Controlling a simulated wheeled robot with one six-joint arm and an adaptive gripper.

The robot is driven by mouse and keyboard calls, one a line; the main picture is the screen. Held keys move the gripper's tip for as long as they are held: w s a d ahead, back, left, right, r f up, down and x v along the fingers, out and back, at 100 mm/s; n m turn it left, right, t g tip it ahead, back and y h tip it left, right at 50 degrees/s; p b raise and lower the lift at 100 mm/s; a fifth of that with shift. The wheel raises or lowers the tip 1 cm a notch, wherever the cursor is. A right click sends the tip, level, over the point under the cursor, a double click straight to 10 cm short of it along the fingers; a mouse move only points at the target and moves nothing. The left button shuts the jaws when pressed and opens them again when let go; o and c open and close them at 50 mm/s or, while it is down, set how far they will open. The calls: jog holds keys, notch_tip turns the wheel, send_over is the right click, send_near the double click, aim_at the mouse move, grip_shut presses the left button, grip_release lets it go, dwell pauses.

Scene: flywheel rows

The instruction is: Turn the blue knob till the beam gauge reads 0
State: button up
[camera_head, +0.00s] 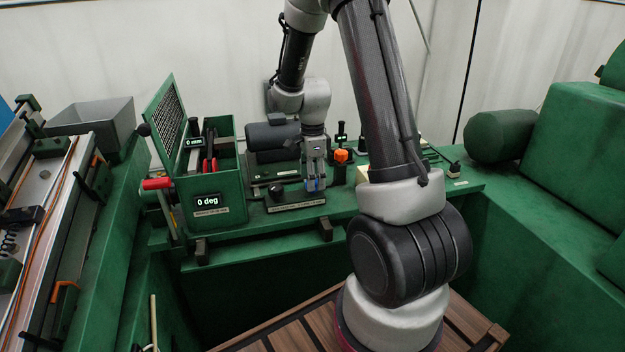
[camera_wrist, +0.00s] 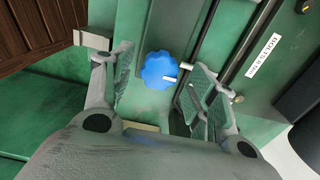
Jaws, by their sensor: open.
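The blue knob (camera_wrist: 160,70) is scalloped, with a white pointer mark aimed to the right in the wrist view. In the head view only a sliver of blue (camera_head: 310,185) shows at my fingertips. My gripper (camera_wrist: 164,84) is open, pointing down, with one finger on each side of the knob. A gap shows between the knob and the left finger; contact with the right finger cannot be told. A black display (camera_head: 207,200) on the green box front reads "0 deg". A smaller display (camera_head: 193,142) inside the box seems to show 0; its unit is too small to read surely.
The green box (camera_head: 230,187) has an open mesh lid (camera_head: 165,120) and a red handle (camera_head: 157,184) on its left. An orange knob (camera_head: 341,156) stands just right of my gripper. A dark motor-like cylinder (camera_head: 270,137) lies behind it.

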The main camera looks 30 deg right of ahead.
notch_tip(320, 180, up, 11)
dwell(0.3)
dwell(0.4)
jog(key=s+a+r+n+t, duration=0.2)
jog(key=s+r+n, duration=0.4)
jog(key=s+n, duration=0.4)
jog(key=s+a+r+n+t, duration=0.2)
jog(key=s+r+n, duration=0.4)
jog(key=s+n, duration=0.5)
jog(key=s+a, duration=0.1)
jog(key=s, duration=0.2)
jog(key=shift+a, duration=0.2)
